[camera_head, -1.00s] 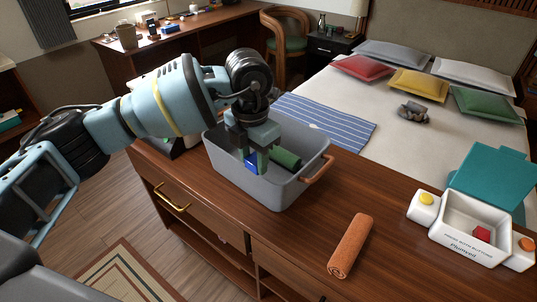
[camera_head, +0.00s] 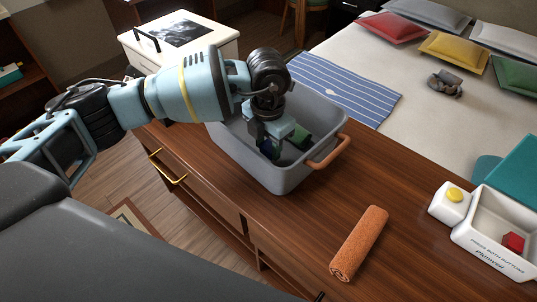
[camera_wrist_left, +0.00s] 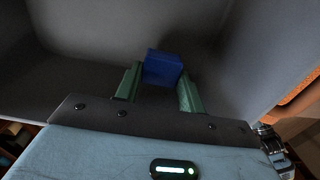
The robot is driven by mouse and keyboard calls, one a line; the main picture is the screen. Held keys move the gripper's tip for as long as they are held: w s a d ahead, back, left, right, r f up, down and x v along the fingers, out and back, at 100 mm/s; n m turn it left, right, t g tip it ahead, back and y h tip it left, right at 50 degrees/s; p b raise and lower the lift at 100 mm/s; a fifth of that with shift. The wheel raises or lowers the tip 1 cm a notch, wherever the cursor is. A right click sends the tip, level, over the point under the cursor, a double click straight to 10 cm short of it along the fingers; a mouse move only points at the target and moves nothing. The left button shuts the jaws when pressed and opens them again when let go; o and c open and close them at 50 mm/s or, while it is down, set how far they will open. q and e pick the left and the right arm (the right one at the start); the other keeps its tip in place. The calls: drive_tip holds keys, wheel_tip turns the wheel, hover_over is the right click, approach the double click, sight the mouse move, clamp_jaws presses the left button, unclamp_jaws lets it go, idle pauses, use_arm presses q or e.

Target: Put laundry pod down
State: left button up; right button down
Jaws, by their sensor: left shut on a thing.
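My left gripper (camera_head: 272,146) reaches down inside the grey bin (camera_head: 240,152) on the wooden counter. It is shut on a small blue block, which I take for the laundry pod (camera_head: 265,148). In the left wrist view, the blue pod (camera_wrist_left: 162,68) sits between the green fingertips of the gripper (camera_wrist_left: 161,74), with grey bin walls around it. I cannot tell whether the pod touches the bin floor. My right gripper is not in view.
An orange rolled towel (camera_head: 358,244) lies on the counter (camera_head: 290,228). A bed (camera_head: 430,120) is behind.

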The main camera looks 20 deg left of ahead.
sight(268, 158)
use_arm(q)
drive_tip(key=shift+f, duration=2.6)
drive_tip(key=shift+f, duration=0.1)
drive_tip(key=o, duration=0.9)
drive_tip(key=shift+o, duration=0.2)
wheel_tip(268, 158, up, 12)
drive_tip(key=shift+r, duration=0.1)
